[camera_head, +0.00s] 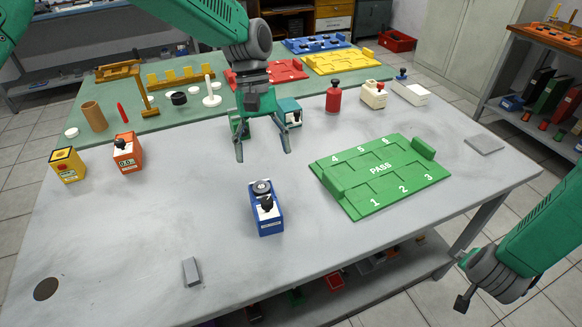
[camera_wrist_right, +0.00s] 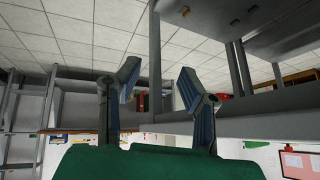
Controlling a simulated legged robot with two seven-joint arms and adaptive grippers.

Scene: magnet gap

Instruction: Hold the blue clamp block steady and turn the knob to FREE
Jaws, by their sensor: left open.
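The blue clamp block (camera_head: 267,215) stands upright near the middle of the grey table. It has a black knob (camera_head: 267,203) on its sloped face and a round dark part on top at the back. The knob's labels are too small to read. My left gripper (camera_head: 262,153) is above the table behind the block, fingers spread and pointing down, empty and apart from it. My right gripper (camera_wrist_right: 156,85) shows in the right wrist view with its two fingers apart and nothing between them. In the head view it hangs beyond the table's right edge at the lower right.
A green PASS tray (camera_head: 407,195) lies right of the block. A small grey bar (camera_head: 192,271) lies in front. Orange (camera_head: 127,153) and yellow (camera_head: 67,166) blocks stand at the left. A teal block (camera_head: 290,113) is close behind my left gripper. The table between is clear.

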